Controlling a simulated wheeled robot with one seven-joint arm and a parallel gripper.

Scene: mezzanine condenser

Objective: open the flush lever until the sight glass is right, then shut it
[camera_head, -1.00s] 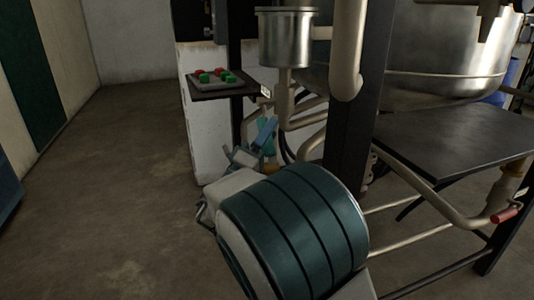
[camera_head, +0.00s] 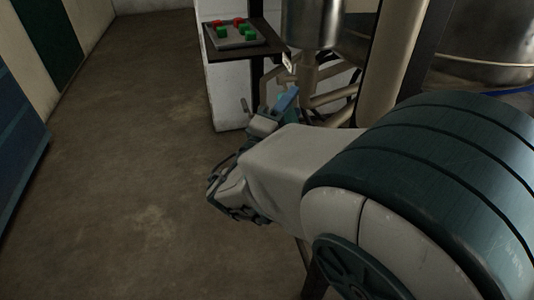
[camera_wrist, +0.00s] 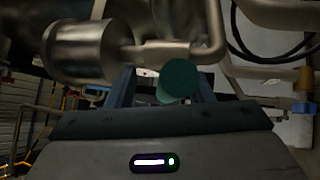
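My gripper (camera_head: 268,106) is low beside the pipework in the head view, with one blue finger clearly seen. In the wrist view its two blue fingers stand apart. A dark green cylindrical grip (camera_wrist: 178,79), seen end-on, shows between them, nearer the right finger, with a gap at the left. It looks like the flush lever's handle, but its pivot is hidden. I cannot tell whether a finger touches it. A pale pipe (camera_wrist: 165,52) runs just behind it. I cannot make out the sight glass or its level in either view.
A steel canister (camera_head: 311,24) hangs above the pipes. A dark shelf (camera_head: 222,56) carries a tray with red and green blocks. A large steel vessel (camera_head: 487,45) and an upright pale pipe (camera_head: 383,70) stand at the right. Open floor (camera_head: 130,190) lies at the left.

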